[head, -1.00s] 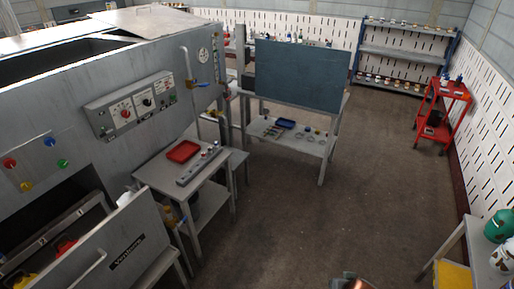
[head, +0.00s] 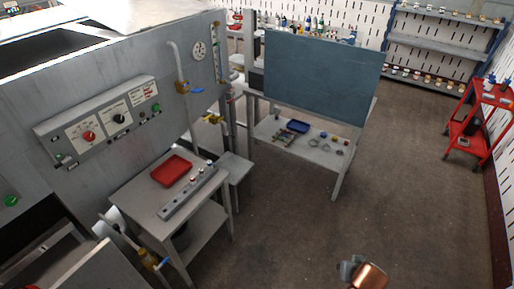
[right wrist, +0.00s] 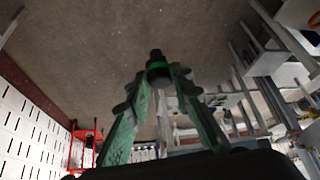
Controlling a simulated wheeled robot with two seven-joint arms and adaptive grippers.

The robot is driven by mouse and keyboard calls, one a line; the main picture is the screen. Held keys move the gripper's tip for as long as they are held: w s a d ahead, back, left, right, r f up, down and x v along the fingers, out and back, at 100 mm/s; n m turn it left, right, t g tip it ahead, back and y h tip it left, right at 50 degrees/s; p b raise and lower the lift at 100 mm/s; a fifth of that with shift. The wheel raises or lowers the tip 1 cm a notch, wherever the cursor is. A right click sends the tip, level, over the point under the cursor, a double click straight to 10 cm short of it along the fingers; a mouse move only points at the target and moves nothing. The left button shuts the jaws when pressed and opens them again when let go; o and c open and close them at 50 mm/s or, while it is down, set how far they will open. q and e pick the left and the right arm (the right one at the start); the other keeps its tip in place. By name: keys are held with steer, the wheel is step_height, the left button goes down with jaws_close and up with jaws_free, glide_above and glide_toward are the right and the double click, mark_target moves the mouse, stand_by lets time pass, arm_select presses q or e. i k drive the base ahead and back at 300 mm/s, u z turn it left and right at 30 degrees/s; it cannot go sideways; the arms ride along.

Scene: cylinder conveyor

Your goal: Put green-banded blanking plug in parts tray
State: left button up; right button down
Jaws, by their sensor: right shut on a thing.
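The green-banded blanking plug (right wrist: 157,70), dark with a bright green band, sits between the fingertips of my right gripper (right wrist: 158,80) in the right wrist view. The gripper is shut on it, above open floor. In the head view a small part of my right arm shows at the bottom edge, and the plug cannot be made out there. A red tray (head: 171,170) lies on the small grey table by the machine. A blue tray (head: 297,126) lies on the bench shelf behind. Which one is the parts tray, I cannot tell. My left gripper is not in view.
A grey bar with several small pieces (head: 188,192) lies beside the red tray on the grey table (head: 143,207). The large machine (head: 60,95) stands at left. A blue-grey board (head: 322,75) rises over the rear bench. The floor (head: 300,230) in front is clear.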

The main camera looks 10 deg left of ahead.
mark_target(178, 167)
steer(key=i, duration=3)
steer(key=u, duration=3.55)
steer(key=i, duration=0.5)
steer(key=u, duration=0.05)
